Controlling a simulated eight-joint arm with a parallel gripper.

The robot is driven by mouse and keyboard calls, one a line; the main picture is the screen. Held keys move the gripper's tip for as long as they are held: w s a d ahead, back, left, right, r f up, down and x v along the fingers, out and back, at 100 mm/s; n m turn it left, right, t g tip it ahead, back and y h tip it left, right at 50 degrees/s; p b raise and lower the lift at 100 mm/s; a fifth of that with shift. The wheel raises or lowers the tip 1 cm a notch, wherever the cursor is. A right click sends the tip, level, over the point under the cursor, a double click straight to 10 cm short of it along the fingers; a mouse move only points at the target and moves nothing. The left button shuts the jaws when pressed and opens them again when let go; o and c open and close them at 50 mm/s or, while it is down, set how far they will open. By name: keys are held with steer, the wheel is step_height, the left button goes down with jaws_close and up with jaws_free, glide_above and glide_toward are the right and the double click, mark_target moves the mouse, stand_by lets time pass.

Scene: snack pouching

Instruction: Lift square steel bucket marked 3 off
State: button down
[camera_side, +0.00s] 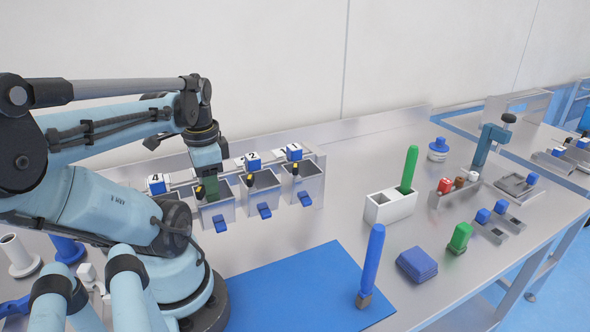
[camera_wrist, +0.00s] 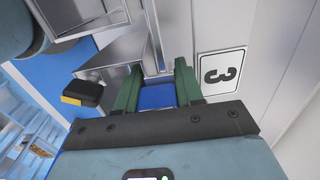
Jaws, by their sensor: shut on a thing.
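The square steel bucket marked 3 (camera_side: 214,212) hangs in the row on the metal rack, with a blue tab low on its front. My gripper (camera_side: 209,186) is over its back edge. In the wrist view, the green fingers of my gripper (camera_wrist: 158,76) are shut on the bucket's blue grip block (camera_wrist: 156,97). The label 3 (camera_wrist: 220,71) shows on the pale plate beside the fingers. My gripper hides part of the bucket's back in the side view.
Bucket 2 (camera_side: 263,187) hangs close to the right, with another bucket (camera_side: 309,181) beyond it. A blue block marked 4 (camera_side: 157,184) is on the left. A blue mat (camera_side: 300,290) lies in front. A white holder (camera_side: 390,207) stands further right.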

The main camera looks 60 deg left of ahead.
steer(key=shift+r, duration=0.1)
step_height(320, 180, up, 18)
stand_by(0.8)
